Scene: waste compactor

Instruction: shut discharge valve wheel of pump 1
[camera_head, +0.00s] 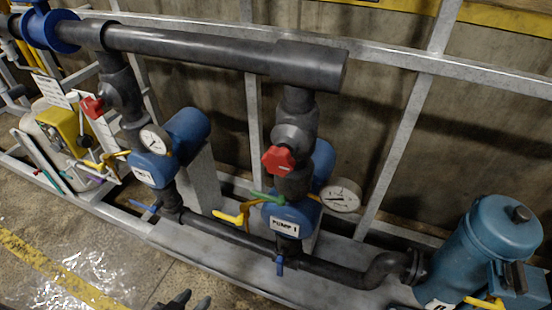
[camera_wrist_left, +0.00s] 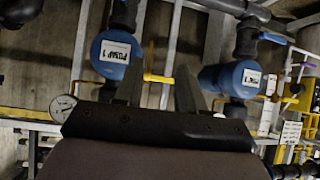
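Pump 1 (camera_head: 285,224), blue with a "PUMP 1" label, stands on the grey frame right of centre in the head view. A red wheel (camera_head: 278,160) sits on the dark vertical pipe above it, under the large horizontal pipe. My left gripper (camera_head: 190,303) shows only its two fingertips at the bottom edge, in front of and below the pump, well apart from the wheel. In the left wrist view its fingers (camera_wrist_left: 158,85) are spread with nothing held; the upside-down pump 1 (camera_wrist_left: 110,70) appears beyond them. The red wheel is not visible there. My right gripper is not in view.
A pressure gauge (camera_head: 341,196) and a yellow lever (camera_head: 232,216) flank pump 1. A second blue pump (camera_head: 152,170) with its own red wheel (camera_head: 92,106) stands left. A blue tank (camera_head: 490,245) stands at the right. The floor (camera_head: 100,265) in front is open.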

